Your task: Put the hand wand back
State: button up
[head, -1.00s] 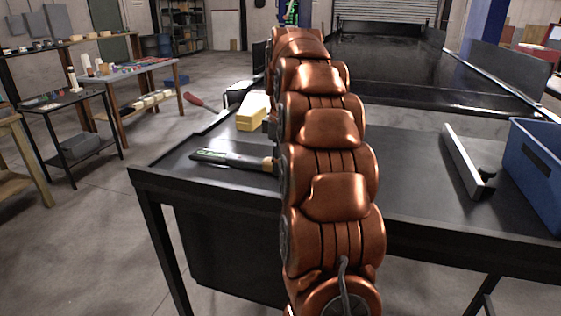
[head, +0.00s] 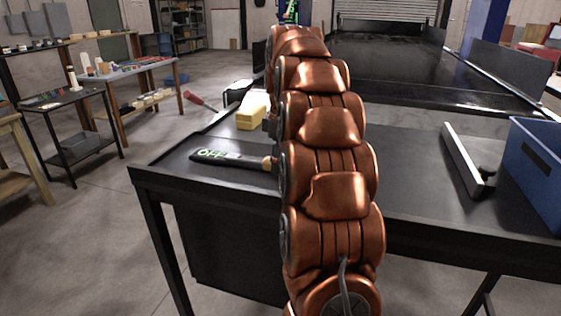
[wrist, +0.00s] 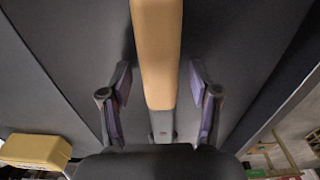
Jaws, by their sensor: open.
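The hand wand (head: 236,160) lies on the dark table at the left of my arm in the head view. It is a flat black bar with green letters that look like "OFF" and a tan part at its right end. In the wrist view a tan handle (wrist: 156,50) with a dark end runs between the fingers of my gripper (wrist: 160,88). My gripper is open, with one finger on each side and gaps to the handle. My arm hides the gripper in the head view.
A yellow block (head: 252,111) stands behind the wand and shows in the wrist view (wrist: 36,151). A blue bin (head: 532,170) and a long pale bar (head: 462,158) are at the right of the table (head: 410,180). A dark conveyor (head: 390,65) extends behind.

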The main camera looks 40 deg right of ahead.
jog(key=shift+r, duration=0.15)
jog(key=shift+d+r, duration=0.1)
jog(key=shift+r, duration=2.25)
notch_tip(320, 180, up, 7)
jog(key=p, duration=0.7)
jog(key=shift+s, duration=0.2)
jog(key=s+a+f+m, duration=0.1)
jog(key=s+a+f, duration=0.15)
jog(key=a, duration=0.45)
jog(key=s+a+f+m+g, duration=0.1)
jog(key=s+a, duration=0.3)
jog(key=a, duration=0.2)
jog(key=s+a+f+m, duration=0.1)
jog(key=s+a+f, duration=0.15)
jog(key=a, duration=0.45)
jog(key=s+a+f+m, duration=0.1)
jog(key=s+a+f, duration=0.2)
jog(key=s, duration=0.3)
jog(key=s+a+f+m, duration=0.1)
jog(key=s+a+f, duration=0.2)
jog(key=s+f, duration=0.2)
jog(key=s+a+f+m+g, duration=0.1)
jog(key=s+a+f, duration=0.2)
jog(key=s, duration=0.6)
jog(key=shift+s+f, duration=0.15)
jog(key=shift+f, duration=0.25)
